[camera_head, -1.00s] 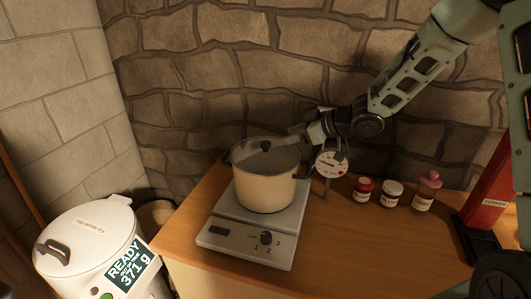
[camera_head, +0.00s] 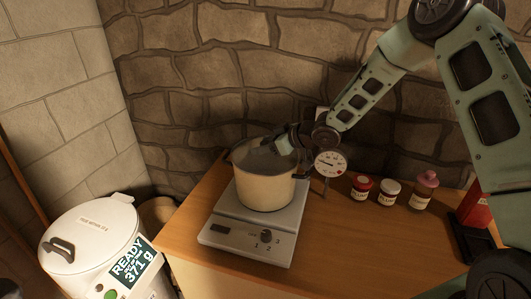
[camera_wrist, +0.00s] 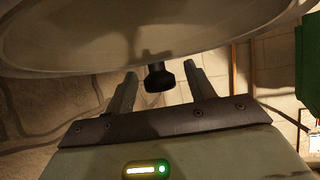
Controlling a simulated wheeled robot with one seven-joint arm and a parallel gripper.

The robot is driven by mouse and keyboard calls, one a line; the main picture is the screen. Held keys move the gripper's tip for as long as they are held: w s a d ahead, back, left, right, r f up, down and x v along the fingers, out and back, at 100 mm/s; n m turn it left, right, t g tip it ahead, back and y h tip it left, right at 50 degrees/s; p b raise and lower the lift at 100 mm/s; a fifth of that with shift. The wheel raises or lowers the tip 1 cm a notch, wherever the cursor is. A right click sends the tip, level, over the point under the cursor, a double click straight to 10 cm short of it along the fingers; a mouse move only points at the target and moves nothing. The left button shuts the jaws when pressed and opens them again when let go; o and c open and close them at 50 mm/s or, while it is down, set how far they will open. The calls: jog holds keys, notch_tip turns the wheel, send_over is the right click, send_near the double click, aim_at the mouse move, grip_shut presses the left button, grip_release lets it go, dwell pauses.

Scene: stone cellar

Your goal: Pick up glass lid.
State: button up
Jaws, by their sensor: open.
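The glass lid (camera_head: 252,154) lies on the cream pot (camera_head: 264,189), which stands on the hotplate (camera_head: 228,236). My gripper (camera_head: 284,144) is over the right side of the lid and hides its knob in the head view. In the wrist view the lid (camera_wrist: 215,38) fills the top as a broad pale disc, and its dark knob (camera_wrist: 157,79) sits between my two fingers. My gripper (camera_wrist: 160,70) is open, with a gap showing on both sides of the knob.
A round dial gauge (camera_head: 330,163) stands close to the right of the pot, near my wrist. Several small jars, one a red-lidded jar (camera_head: 361,187), stand further right. The stone wall is close behind.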

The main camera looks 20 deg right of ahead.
grip_shut()
jog(key=shift+r, duration=0.1)
